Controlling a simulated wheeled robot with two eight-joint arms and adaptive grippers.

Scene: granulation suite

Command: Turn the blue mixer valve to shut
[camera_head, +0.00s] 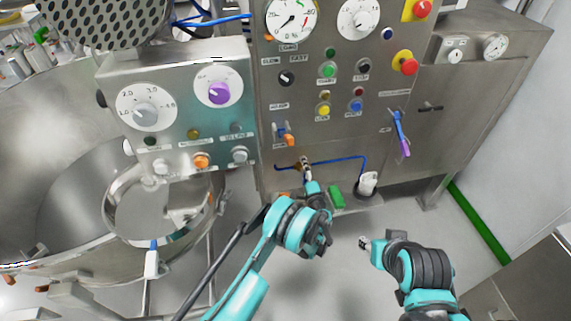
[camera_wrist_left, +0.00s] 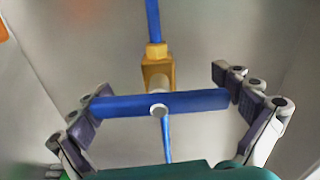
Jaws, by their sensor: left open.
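The blue valve handle (camera_wrist_left: 160,104) is a straight bar across a brass fitting (camera_wrist_left: 157,73) in the left wrist view. It lies crosswise to the thin blue pipe (camera_wrist_left: 153,22). My left gripper (camera_wrist_left: 164,103) is open around the bar, one finger at each end; the right end appears to touch or nearly touch a finger. In the head view, my left gripper (camera_head: 306,168) is low at the steel panel, by the blue pipe (camera_head: 340,161), and hides most of the handle. My right gripper (camera_head: 364,242) is away from the panel; its opening is too small to judge.
The steel control panel (camera_head: 330,130) carries dials, buttons and an orange-handled valve (camera_head: 286,135). A blue and purple lever (camera_head: 401,135) hangs at its right. A steel bowl (camera_head: 60,190) stands at the left. Floor (camera_head: 400,215) is open at the lower right.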

